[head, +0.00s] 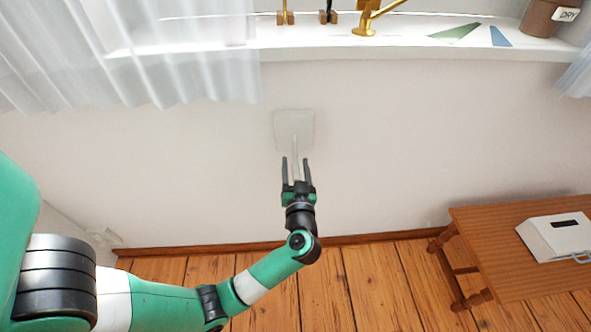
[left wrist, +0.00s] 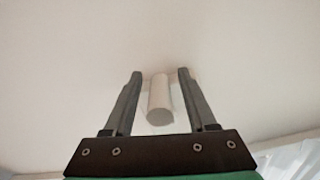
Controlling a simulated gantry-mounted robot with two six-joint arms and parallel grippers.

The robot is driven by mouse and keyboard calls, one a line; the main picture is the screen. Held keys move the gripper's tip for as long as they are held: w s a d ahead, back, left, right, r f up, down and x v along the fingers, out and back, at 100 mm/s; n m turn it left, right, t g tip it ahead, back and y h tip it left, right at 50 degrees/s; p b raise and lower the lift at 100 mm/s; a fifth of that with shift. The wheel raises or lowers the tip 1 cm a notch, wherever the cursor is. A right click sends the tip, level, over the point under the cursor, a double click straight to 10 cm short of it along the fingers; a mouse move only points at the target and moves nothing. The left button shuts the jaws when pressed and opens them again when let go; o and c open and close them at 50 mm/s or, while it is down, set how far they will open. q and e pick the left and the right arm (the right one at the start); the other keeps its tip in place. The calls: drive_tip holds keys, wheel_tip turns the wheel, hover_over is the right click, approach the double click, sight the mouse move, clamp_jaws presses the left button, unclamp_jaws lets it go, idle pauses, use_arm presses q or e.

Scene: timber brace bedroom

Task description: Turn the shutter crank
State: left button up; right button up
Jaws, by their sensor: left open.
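The shutter crank is a pale unit on the white wall, with a square plate (head: 294,124) and a thin light arm (head: 295,152) hanging down from it. My left gripper (head: 295,165) is open at the lower end of this arm, with one finger on each side. In the left wrist view, a pale cylindrical crank knob (left wrist: 159,98) lies between the two open fingers (left wrist: 158,88), with a gap visible on both sides. The rest of the crank is hard to make out there. My right gripper is not in view.
A white window sill (head: 330,48) with small items and a brown pot (head: 541,17) runs above the crank. Sheer curtains (head: 130,60) hang at upper left. A wooden table (head: 500,230) bearing a white box (head: 556,237) stands at right. The wall around the crank is clear.

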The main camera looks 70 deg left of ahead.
use_arm(q)
clamp_jaws()
idle(0.3)
idle(1.1)
